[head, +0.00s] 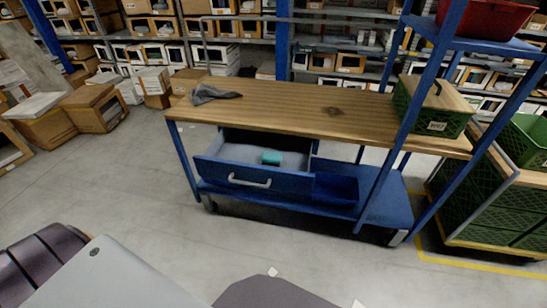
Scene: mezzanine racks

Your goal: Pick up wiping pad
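A small teal pad-like block (271,158) lies inside the open blue drawer (255,180) under the wooden-topped workbench (290,108). A crumpled dark grey cloth (213,94) lies on the left end of the bench top. I cannot tell for sure which of the two is the wiping pad; the teal block looks more like a pad. Neither of my grippers shows in the head view. Only grey and dark parts of my own body show along the bottom edge, well apart from the bench.
A green crate (434,108) stands on the bench's right end, beside blue uprights (410,120). A cart with green crates (490,195) stands to the right. Cardboard boxes (95,107) sit at the left. The grey floor (130,190) before the bench is mostly clear.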

